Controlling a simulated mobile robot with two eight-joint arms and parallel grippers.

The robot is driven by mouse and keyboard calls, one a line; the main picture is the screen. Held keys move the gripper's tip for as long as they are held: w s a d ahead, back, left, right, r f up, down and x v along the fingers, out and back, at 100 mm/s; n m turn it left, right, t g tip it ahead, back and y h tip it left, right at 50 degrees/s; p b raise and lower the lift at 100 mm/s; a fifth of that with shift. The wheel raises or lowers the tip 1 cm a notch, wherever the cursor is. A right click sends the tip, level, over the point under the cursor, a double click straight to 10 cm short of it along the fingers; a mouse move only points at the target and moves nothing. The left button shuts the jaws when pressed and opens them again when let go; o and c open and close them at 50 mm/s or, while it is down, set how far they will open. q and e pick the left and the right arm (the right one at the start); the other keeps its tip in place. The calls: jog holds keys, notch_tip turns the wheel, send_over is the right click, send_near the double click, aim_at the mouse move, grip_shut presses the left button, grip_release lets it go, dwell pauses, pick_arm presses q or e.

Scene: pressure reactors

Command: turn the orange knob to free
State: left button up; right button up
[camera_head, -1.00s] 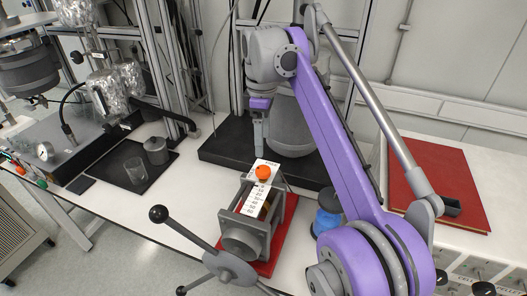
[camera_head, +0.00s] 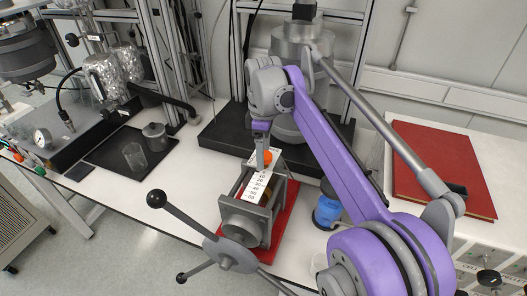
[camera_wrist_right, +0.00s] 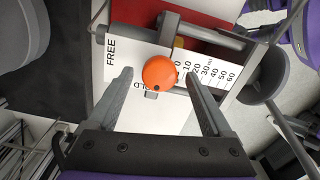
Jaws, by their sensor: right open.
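The orange knob (camera_wrist_right: 159,72) sits on a white scale plate (camera_wrist_right: 125,55) printed with FREE at one end and numbers at the other. In the head view the knob (camera_head: 268,158) is partly hidden behind my right gripper (camera_head: 262,150). In the wrist view my right gripper (camera_wrist_right: 160,88) is open, with one finger on each side of the knob and a gap to both. The knob is not gripped. A word partly covered by the knob shows upside down on the plate. My left gripper is not in view.
The grey press frame (camera_head: 245,218) stands on a red mat (camera_head: 285,222), with a black-knobbed handle (camera_head: 157,199) in front. A blue-banded jar (camera_head: 328,208) is close on the right. A black tray (camera_head: 110,160) with a glass beaker and a grey pot lies left.

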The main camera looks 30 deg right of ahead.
grip_shut()
dwell(0.4)
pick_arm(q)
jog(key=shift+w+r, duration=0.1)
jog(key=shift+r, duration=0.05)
pick_arm(e)
jog(key=shift+m, duration=0.3)
jog(key=m+p, duration=0.1)
jog(key=m, duration=0.2)
jog(key=shift+w+m, duration=0.1)
jog(key=shift+m, duration=0.2)
jog(key=m, duration=0.4)
jog(key=shift+d+m+p, duration=0.1)
jog(key=shift+m+p, duration=0.2)
jog(key=m, duration=0.4)
pick_arm(q)
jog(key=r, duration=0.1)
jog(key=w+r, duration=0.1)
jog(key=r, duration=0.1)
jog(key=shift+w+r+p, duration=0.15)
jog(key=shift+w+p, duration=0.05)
jog(key=shift+p, duration=0.2)
pick_arm(e)
jog(key=m, duration=0.5)
jog(key=shift+d, duration=0.1)
jog(key=shift+m, duration=0.3)
